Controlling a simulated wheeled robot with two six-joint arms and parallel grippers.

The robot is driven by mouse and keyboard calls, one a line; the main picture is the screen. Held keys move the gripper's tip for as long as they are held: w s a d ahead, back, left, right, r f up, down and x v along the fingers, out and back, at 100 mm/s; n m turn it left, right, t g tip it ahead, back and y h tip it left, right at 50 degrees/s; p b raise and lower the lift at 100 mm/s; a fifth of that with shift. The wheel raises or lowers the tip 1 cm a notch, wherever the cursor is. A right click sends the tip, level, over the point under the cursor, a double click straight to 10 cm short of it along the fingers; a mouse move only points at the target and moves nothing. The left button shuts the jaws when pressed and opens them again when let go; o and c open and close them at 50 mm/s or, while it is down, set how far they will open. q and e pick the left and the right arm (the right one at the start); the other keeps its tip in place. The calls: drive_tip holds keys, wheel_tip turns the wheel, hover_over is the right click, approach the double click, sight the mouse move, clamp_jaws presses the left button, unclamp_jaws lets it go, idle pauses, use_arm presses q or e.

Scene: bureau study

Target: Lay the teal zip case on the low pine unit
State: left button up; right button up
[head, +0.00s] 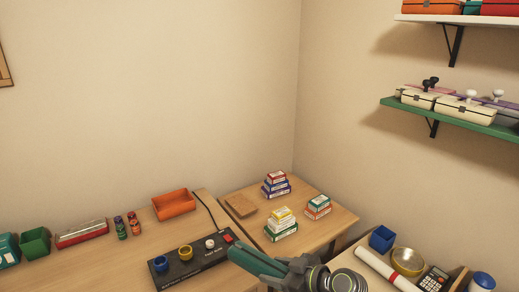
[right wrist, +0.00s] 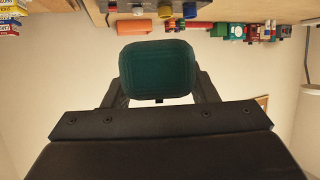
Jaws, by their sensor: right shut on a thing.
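My right gripper (head: 283,270) is shut on the teal zip case (head: 256,261), which sticks out to the left at the bottom of the head view. In the right wrist view the case shows as a dark teal rounded block (right wrist: 157,70) between the fingers. A low pine unit (head: 335,218) stands in the corner, beyond the gripper. It carries several stacks of small boxes (head: 282,222) and a flat brown piece (head: 240,205). Its front left part is partly hidden by the case and gripper. My left gripper is not in view.
A long wooden desk (head: 100,262) on the left holds an orange tray (head: 174,204), a black control panel (head: 190,262) and green containers (head: 36,243). At right, another surface holds a blue cup (head: 382,239), brass bowl (head: 407,261) and calculator (head: 433,279). Wall shelves (head: 450,117) hang above.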

drive_tip(key=s+d+r+m+t, duration=0.1)
drive_tip(key=s+d+r, duration=0.15)
drive_tip(key=d, duration=0.35)
drive_tip(key=s+d+r, duration=0.1)
drive_tip(key=s+d, duration=0.2)
drive_tip(key=d, duration=0.3)
drive_tip(key=s+d+r, duration=0.1)
drive_tip(key=s+r, duration=0.1)
drive_tip(key=s, duration=0.3)
drive_tip(key=s+d+r+n, duration=0.1)
drive_tip(key=s+d+r, duration=0.1)
drive_tip(key=s, duration=0.3)
drive_tip(key=shift+s+d+r+g, duration=0.3)
drive_tip(key=shift+r+g, duration=0.1)
drive_tip(key=shift+r, duration=0.45)
drive_tip(key=a+r+n+g+y, duration=0.1)
drive_tip(key=a+r+n+g, duration=0.35)
drive_tip(key=a, duration=0.25)
drive_tip(key=a+r+n+g+y, duration=0.25)
drive_tip(key=a+n+g, duration=0.2)
drive_tip(key=a, duration=0.25)
drive_tip(key=s+d+r+m+t+h, duration=0.1)
drive_tip(key=s+d+r+m+t, duration=0.1)
drive_tip(key=d+r+m+t, duration=0.2)
drive_tip(key=shift+d+r, duration=0.3)
drive_tip(key=shift+r, duration=0.2)
